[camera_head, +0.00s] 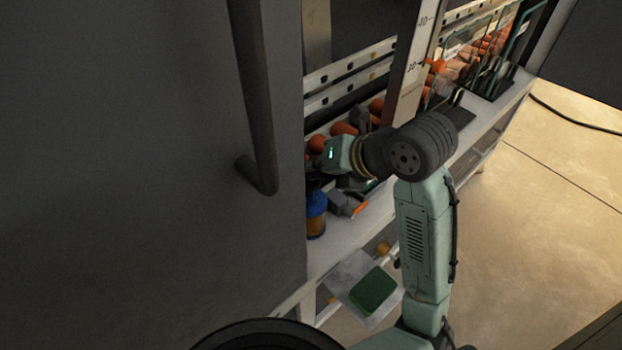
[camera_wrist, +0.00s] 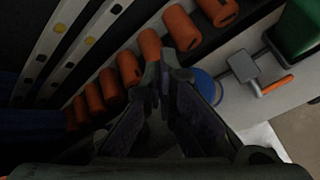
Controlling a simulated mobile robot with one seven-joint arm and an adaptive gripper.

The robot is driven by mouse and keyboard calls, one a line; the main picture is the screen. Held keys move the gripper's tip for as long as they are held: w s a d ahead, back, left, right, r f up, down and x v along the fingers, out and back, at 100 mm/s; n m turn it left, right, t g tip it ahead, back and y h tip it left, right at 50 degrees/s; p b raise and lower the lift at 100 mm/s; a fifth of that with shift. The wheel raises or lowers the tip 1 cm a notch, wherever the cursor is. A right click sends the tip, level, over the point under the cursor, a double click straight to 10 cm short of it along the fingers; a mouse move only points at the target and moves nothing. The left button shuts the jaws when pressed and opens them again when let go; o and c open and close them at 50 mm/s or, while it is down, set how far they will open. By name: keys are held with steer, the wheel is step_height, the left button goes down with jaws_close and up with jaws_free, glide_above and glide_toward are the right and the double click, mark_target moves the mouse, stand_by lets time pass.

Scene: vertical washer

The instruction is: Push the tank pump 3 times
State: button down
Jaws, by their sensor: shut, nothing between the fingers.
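No part is clearly recognisable as the tank pump. A blue-topped container with an orange-brown lower part (camera_head: 316,213) stands on the white ledge, beside the dark panel's edge. A round blue top shows right of my fingers in the wrist view (camera_wrist: 205,88). My gripper (camera_wrist: 166,76) is shut, its dark fingertips together with nothing between them. In the wrist view the fingertips overlap the row of orange cylinders (camera_wrist: 149,45); whether they touch is unclear. In the head view my wrist hides much of the gripper, above the ledge.
A grey block with an orange handle (camera_head: 345,203) lies on the ledge near the container. A green box (camera_head: 373,291) is at the lower front. A dark panel with a vertical bar handle (camera_head: 262,100) fills the left. White perforated rails (camera_head: 350,68) run behind the orange cylinders.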

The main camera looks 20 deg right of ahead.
steer(key=shift+f+b, duration=1.05)
steer(key=shift+b, duration=0.15)
stand_by(0.8)
steer(key=shift+r, duration=0.1)
steer(key=shift+r+p, duration=0.65)
steer(key=shift+r, duration=0.9)
steer(key=shift+r+p, duration=1.45)
steer(key=shift+r, duration=1.1)
steer(key=shift+f, duration=0.1)
